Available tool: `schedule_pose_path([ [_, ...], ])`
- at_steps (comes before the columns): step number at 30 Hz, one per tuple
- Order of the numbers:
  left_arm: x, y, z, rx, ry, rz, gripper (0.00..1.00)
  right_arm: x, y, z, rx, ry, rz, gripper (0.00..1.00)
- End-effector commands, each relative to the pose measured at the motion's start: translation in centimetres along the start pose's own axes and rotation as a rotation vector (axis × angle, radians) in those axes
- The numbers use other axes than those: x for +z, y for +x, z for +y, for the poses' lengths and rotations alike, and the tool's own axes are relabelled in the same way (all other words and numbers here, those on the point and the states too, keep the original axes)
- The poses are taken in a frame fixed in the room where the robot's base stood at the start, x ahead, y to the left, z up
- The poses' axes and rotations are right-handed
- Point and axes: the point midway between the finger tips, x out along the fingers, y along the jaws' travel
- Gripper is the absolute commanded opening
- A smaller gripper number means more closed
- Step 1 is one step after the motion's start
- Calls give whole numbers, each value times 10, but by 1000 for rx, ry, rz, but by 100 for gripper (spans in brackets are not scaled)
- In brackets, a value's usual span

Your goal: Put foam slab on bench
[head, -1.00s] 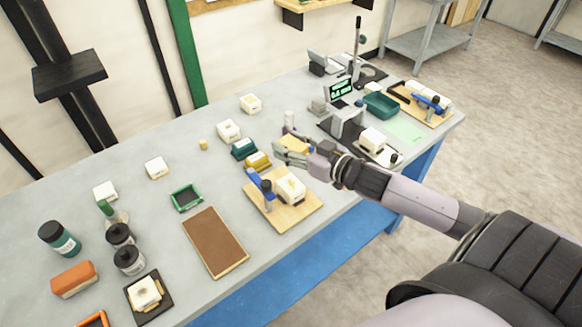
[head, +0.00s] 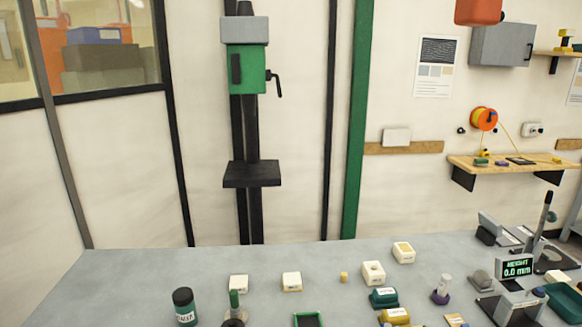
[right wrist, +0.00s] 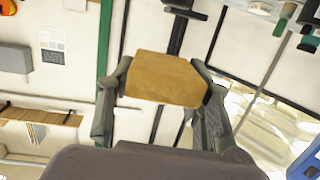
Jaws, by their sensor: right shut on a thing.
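The foam slab (right wrist: 166,79) is a tan-yellow block in the right wrist view. My right gripper (right wrist: 164,84) is shut on it, with one finger against each side. The slab is off any surface there, with the wall and window frames behind it. The grey bench (head: 130,283) runs along the bottom of the head view. Neither of my grippers shows in the head view, and my left gripper is in no view.
Several white labelled blocks, such as one (head: 374,272), stand on the bench with a dark green jar (head: 185,306). A green machine (head: 247,70) with a black platform (head: 251,174) rises behind. The bench's left part is clear.

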Motion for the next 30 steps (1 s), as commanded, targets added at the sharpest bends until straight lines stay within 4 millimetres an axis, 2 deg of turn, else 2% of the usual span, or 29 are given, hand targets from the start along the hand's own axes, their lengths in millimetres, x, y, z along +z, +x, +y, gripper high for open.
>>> schedule_pose_path([
  [1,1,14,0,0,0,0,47,14,-2,-16,21,16,5,29],
  [6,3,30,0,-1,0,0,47,22,-14,-49,107,26,5,29],
  [11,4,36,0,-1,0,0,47,19,-22,-60,163,28,3,29],
  [17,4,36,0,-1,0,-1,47,17,-24,-62,180,25,2,29],
  [23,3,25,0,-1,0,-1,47,15,-19,-52,139,11,-2,29],
  [26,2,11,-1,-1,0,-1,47,10,-11,-34,84,-3,-3,29],
  [30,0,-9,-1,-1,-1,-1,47,-10,0,5,3,-17,-1,29],
])
